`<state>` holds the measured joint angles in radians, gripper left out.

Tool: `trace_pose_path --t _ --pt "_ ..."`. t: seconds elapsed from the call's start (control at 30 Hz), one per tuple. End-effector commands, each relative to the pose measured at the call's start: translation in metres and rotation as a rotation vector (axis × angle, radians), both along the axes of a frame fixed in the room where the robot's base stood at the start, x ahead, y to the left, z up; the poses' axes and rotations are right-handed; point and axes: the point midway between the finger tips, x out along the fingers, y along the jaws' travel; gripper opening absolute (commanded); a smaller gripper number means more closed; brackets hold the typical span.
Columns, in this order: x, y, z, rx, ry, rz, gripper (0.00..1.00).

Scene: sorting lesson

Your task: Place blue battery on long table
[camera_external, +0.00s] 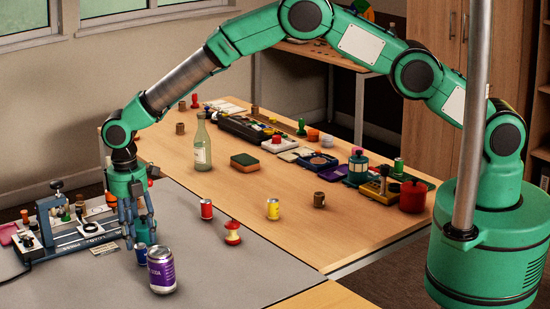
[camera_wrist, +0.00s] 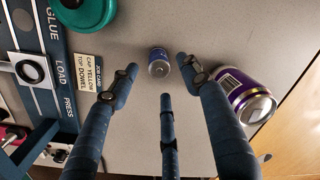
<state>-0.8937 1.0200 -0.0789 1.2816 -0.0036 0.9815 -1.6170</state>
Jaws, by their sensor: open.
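A small blue battery (camera_external: 141,253) stands on the grey surface beside a larger purple can. In the wrist view, the battery (camera_wrist: 158,62) shows between the spread fingertips of my gripper (camera_wrist: 160,80), a little beyond them, with its silver top toward the camera. In the external view, my gripper (camera_external: 135,222) points down close to the battery, its three fingers apart and nothing held. Whether any finger touches the battery, I cannot tell. The long wooden table top (camera_external: 290,238) lies behind and to the right of the grey surface.
The purple can (camera_external: 161,270) stands close to the battery's right. A blue-grey press fixture (camera_external: 85,240) with labels is at the left. The wood's front right is clear.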

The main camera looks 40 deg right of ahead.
Motion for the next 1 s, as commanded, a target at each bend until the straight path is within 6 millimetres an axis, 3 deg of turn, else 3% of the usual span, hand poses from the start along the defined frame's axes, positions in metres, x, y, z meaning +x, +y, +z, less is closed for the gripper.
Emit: trace_pose_path --t 0.43,0.8,1.0 --pt "0.000 0.000 -0.005 0.000 0.000 0.000 0.47" --pt "0.000 -0.005 -0.044 -0.001 0.001 0.000 0.47" --pt "0.000 -0.004 -0.053 0.002 0.000 0.000 0.47"
